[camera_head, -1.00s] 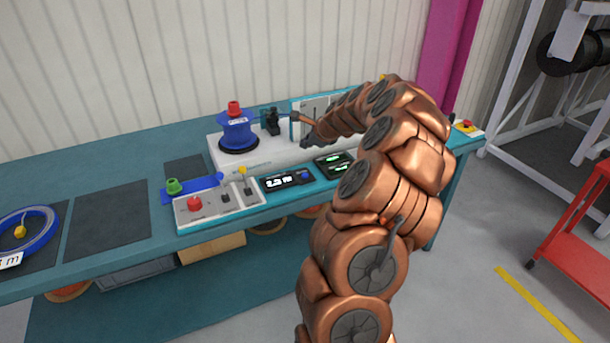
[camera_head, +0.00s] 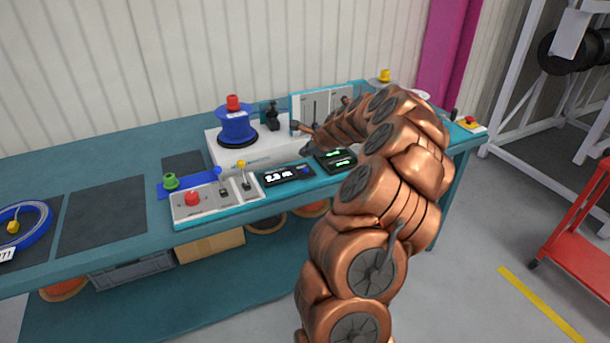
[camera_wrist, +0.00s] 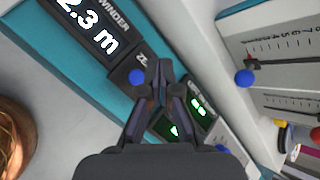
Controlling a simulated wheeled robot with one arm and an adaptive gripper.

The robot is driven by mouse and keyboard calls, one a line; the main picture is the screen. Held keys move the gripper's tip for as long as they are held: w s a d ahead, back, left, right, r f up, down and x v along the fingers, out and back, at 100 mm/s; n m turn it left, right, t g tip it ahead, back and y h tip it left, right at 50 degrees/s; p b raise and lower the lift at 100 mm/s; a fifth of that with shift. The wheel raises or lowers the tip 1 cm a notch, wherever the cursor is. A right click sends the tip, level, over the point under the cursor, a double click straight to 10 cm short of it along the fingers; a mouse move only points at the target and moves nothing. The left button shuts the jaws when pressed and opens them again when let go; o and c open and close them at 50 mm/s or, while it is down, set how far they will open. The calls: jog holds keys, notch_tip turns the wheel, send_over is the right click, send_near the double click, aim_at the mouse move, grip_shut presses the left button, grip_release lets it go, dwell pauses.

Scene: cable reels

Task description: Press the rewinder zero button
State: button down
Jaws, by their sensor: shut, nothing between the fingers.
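The rewinder display (camera_wrist: 88,25) reads 2.3 m in the wrist view, and it also shows on the bench front in the head view (camera_head: 280,176). The blue zero button (camera_wrist: 137,76) sits beside the display, by a partly covered label starting with Z. It also shows in the head view (camera_head: 305,170). My gripper (camera_wrist: 160,70) is shut and empty, with its fingertips just right of the button in the wrist view. They look apart from it, but the height gap is unclear. In the head view my arm partly hides the gripper.
A second unit with green readouts (camera_head: 335,160) lies right of the button. A control box (camera_head: 216,200) with a red button and levers stands left. A blue spool (camera_head: 237,127) is on the white machine behind. A scale panel (camera_wrist: 275,45) stands nearby.

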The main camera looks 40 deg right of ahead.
aim_at(306, 170)
jog(key=shift+f+b, duration=0.4)
jog(key=shift+f, duration=1.4)
jog(key=shift+f, duration=0.15)
jog(key=shift+f, duration=0.25)
jog(key=shift+f, duration=0.45)
dwell(0.8)
jog(key=shift+r+p, duration=0.85)
jog(key=shift+r, duration=0.05)
jog(key=shift+r+p, duration=2.05)
jog(key=shift+r, duration=0.5)
